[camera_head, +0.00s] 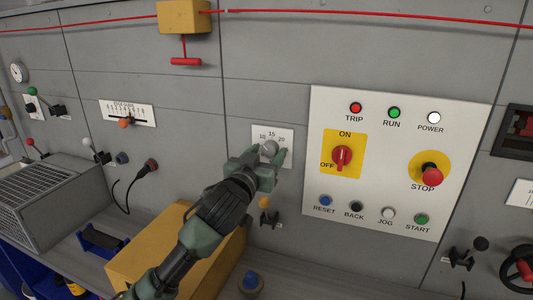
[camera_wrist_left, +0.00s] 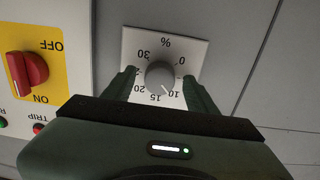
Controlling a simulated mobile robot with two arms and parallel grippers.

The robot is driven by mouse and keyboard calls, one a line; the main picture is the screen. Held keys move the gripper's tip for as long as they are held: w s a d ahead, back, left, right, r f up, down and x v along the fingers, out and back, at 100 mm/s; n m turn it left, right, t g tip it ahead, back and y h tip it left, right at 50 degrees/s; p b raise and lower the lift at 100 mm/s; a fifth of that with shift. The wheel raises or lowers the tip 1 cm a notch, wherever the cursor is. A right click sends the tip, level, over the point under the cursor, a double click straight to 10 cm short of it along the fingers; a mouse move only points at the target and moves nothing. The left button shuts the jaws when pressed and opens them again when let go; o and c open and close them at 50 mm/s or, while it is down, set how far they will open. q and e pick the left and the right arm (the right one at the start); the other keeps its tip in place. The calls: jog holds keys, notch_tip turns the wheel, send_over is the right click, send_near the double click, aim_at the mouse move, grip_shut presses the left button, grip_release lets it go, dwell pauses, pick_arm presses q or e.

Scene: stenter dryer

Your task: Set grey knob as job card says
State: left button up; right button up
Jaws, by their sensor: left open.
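The grey knob (camera_head: 270,147) sits on a small white dial plate (camera_head: 287,134) on the grey wall. In the left wrist view the knob (camera_wrist_left: 159,75) is round, and its plate (camera_wrist_left: 193,50) is upside down, with "%" and numbers from 0 to 30. A pale pointer line on the knob seems to point between 10 and 15. My left gripper (camera_head: 262,160) is open at the knob. In the left wrist view its fingers (camera_wrist_left: 159,82) stand on either side of the knob with gaps between. I see no readable job card. My right gripper is out of view.
Right of the dial is a white panel (camera_head: 400,110) with a red ON/OFF switch (camera_head: 342,157), a red STOP button (camera_head: 431,175) and several small buttons. A black toggle lever with an orange tip (camera_head: 264,203) is just below. A yellow box (camera_head: 140,265) stands under my left arm.

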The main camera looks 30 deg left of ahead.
pick_arm(q)
jog(key=c, duration=1)
grip_shut()
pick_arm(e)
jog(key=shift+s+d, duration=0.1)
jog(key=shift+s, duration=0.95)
pick_arm(q)
jog(key=shift+m, duration=0.3)
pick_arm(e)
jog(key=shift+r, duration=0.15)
